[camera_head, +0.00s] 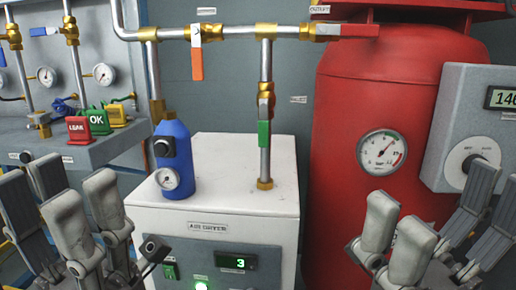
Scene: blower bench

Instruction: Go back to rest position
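My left gripper (62,200) is at the lower left, with its grey fingers pointing up and spread apart. It is open and holds nothing that I can see. It is in front of the left bench and left of the air dryer (222,205). My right gripper (436,215) is at the lower right, also open with its fingers apart and nothing visible between them. It is in front of the red tank (338,150) and below the grey display box (460,120). The lower parts of both grippers are cut off by the picture's bottom edge.
A blue filter (172,150) with a gauge stands on the white dryer. Pipes with valve handles, one orange (197,64), one green (264,133) and one red (348,31), run above. LEAK (78,130) and OK (98,122) blocks sit on the left bench (110,148).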

